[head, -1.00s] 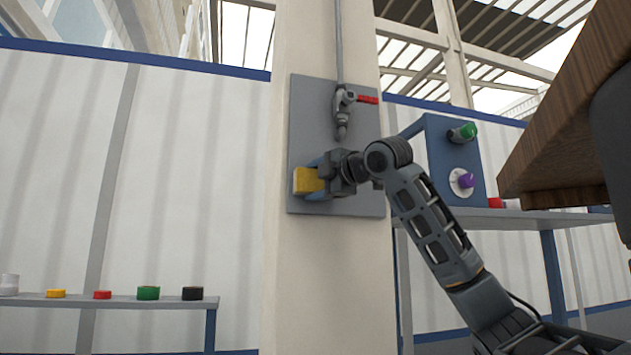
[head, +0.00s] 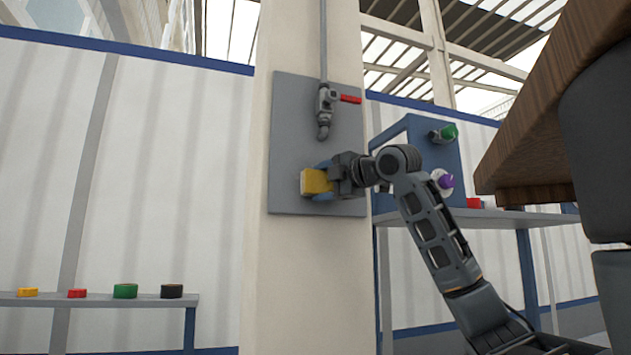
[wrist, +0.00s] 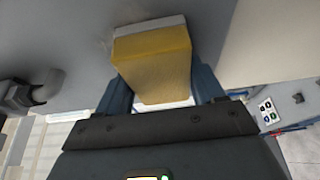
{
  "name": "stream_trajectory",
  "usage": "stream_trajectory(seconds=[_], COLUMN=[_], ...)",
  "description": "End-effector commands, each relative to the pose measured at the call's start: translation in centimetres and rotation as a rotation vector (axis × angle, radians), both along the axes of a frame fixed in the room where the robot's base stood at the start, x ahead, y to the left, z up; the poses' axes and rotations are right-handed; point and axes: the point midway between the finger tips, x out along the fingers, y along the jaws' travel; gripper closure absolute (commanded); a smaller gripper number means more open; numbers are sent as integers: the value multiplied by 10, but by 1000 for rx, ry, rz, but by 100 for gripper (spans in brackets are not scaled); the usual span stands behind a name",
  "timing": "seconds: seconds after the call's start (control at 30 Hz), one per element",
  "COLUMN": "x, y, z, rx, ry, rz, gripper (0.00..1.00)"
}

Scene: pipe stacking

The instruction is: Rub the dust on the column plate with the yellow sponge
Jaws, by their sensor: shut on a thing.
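The yellow sponge (head: 315,182) is held in my gripper (head: 325,180) at the lower middle of the grey column plate (head: 290,130). In the wrist view the sponge (wrist: 152,58) sits between the two blue fingers of my gripper (wrist: 160,85). Its pale far face is at the grey plate (wrist: 60,45) and seems to touch it. A faint darker smudge shows on the plate beside the sponge's upper left edge in the wrist view. I cannot tell how much dust lies behind the sponge.
A tap with a red handle (head: 350,99) and a pipe (head: 323,45) stand out from the plate above my gripper. A blue box (head: 430,150) with green and purple knobs is to the right. A low shelf (head: 100,300) with coloured caps is at left.

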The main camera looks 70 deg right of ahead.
Motion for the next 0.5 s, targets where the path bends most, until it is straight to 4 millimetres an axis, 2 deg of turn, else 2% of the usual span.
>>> stream_trajectory(seconds=[0.27,0.5], x=[-8,-22], y=[-8,-19], z=[-1,0], rx=[3,3], ry=[1,0], rz=[-2,-4], gripper=[57,57])
